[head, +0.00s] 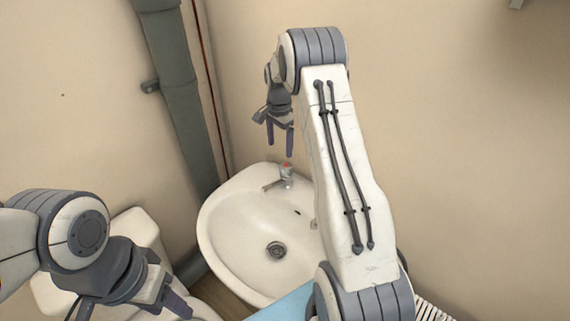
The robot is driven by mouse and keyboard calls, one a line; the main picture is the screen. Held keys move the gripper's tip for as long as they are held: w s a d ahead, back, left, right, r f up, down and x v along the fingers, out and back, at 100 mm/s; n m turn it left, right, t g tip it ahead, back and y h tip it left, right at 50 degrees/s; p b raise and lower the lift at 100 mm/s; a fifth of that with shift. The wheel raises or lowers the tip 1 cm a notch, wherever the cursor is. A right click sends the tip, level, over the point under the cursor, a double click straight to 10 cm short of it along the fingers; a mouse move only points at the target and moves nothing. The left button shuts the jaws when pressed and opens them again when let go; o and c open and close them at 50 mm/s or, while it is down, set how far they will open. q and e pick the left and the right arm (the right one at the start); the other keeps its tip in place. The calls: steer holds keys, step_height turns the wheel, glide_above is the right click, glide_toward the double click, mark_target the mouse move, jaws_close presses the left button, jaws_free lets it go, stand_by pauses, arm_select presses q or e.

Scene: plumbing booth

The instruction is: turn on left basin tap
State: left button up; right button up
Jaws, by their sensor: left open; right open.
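The white basin (225,232) stands against the wall in the middle of the head view. The left basin tap (286,174) sits on its back rim, with a red mark on top and a short spout over the bowl. A small part of what may be a second tap (314,224) shows at the edge of my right arm, which hides the rest. My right gripper (281,150) is open and empty, pointing down, with its fingertips just above the left tap in the picture; I cannot tell the exact gap. My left gripper (130,310) is open and empty at the lower left.
A thick grey pipe (182,105) runs down the corner left of the basin. A white toilet cistern (140,228) stands behind my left arm. A light blue surface (287,306) lies in front of the basin. The wall above the basin is bare.

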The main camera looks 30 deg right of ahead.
mark_target(286, 165)
steer(key=shift+d+f+m, duration=0.2)
steer(key=shift+d+f, duration=0.05)
steer(key=shift+d, duration=0.25)
steer(key=shift+d+f+m, duration=0.2)
steer(key=shift+d+f, duration=0.05)
steer(key=shift+d, duration=0.25)
steer(key=shift+d+f, duration=0.25)
steer(key=shift+f, duration=0.05)
step_height(286, 165, down, 10)
steer(key=p, duration=0.3)
steer(key=c, duration=1.4)
